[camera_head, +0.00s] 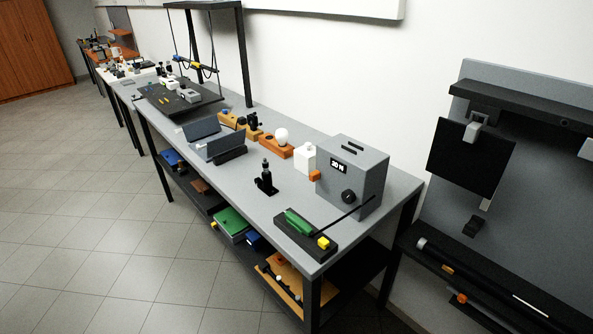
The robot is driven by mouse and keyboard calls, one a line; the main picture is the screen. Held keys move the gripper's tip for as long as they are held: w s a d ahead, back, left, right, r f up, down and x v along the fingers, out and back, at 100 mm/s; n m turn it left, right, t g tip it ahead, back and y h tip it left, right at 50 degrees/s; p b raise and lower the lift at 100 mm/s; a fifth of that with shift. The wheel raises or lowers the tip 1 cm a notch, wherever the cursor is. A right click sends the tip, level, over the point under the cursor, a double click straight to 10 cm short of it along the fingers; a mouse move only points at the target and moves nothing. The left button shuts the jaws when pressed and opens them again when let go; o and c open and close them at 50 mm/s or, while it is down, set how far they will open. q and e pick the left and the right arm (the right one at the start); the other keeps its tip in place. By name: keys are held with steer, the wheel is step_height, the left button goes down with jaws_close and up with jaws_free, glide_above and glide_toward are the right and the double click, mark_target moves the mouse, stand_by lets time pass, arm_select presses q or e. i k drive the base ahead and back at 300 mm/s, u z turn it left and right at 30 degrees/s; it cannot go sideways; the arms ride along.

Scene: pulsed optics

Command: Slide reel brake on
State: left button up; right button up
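No part that I can surely tell as the reel brake shows in the head view. Neither of my grippers is in view. At the right stands a station with a grey back panel (545,135). A black square plate (468,160) hangs on it below a dark bar (520,108). A small black block (474,226) sits beneath the plate. Low on this station lie a dark rod with a light end (422,243) and a small orange piece (460,297); their function is unclear.
A long grey bench (225,185) runs along the wall. On it stand a grey box with a dial (350,172), a black base with a green part (300,225), a black post (266,180) and a white bulb (281,136). The tiled floor (90,230) at left is clear.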

mark_target(314, 175)
steer(key=z, duration=0.15)
steer(key=i, duration=0.95)
steer(key=z, duration=0.75)
